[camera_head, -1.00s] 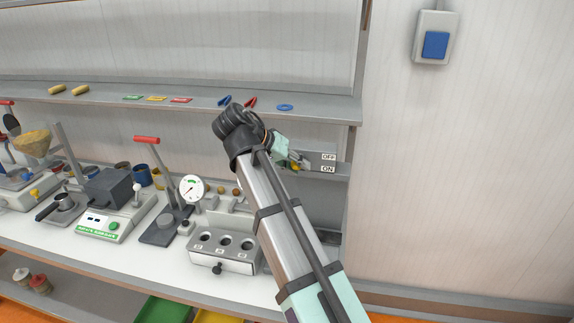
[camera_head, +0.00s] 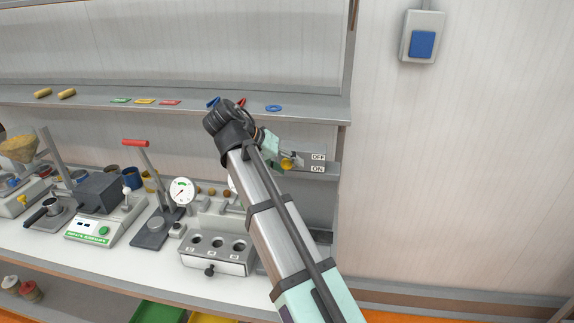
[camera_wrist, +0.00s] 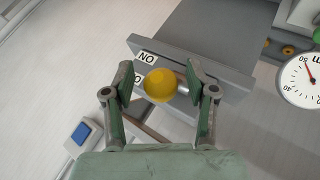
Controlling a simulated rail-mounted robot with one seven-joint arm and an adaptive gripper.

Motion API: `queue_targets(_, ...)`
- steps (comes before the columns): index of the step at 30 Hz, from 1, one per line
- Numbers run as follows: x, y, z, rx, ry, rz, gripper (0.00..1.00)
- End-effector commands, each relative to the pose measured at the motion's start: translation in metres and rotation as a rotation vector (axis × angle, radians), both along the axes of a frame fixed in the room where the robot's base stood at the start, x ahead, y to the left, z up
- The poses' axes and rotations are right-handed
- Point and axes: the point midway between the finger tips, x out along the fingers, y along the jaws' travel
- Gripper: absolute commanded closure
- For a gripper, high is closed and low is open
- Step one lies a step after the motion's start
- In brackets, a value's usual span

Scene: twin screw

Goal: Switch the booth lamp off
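A switch with a round yellow knob (camera_head: 287,163) sits at the shelf's right end, next to an OFF label (camera_head: 318,157) above an ON label (camera_head: 317,169). In the wrist view the yellow knob (camera_wrist: 160,85) lies between my gripper's (camera_wrist: 159,87) two spread fingers, with a gap visible on each side. One label (camera_wrist: 146,57) shows behind it and another is partly covered by the knob. In the head view my gripper (camera_head: 286,158) is at the knob, and my arm hides part of the bench. The lamp itself cannot be identified.
A blue wall switch (camera_head: 422,44) is on the wall at the upper right. A shelf (camera_head: 200,98) runs above the bench. A gauge (camera_head: 182,191) and a block with holes (camera_head: 216,250) stand left of my arm.

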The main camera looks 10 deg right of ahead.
Motion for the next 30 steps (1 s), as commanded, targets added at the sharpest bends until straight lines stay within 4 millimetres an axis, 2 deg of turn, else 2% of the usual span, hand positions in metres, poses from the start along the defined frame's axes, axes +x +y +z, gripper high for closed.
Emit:
queue_targets(5,-0.001,0.004,0.005,0.001,0.000,0.000,0.43)
queue_targets(18,-0.014,0.044,0.048,0.000,-0.001,0.001,0.43)
queue_targets(30,-0.017,0.049,0.054,0.000,0.000,0.000,0.43)
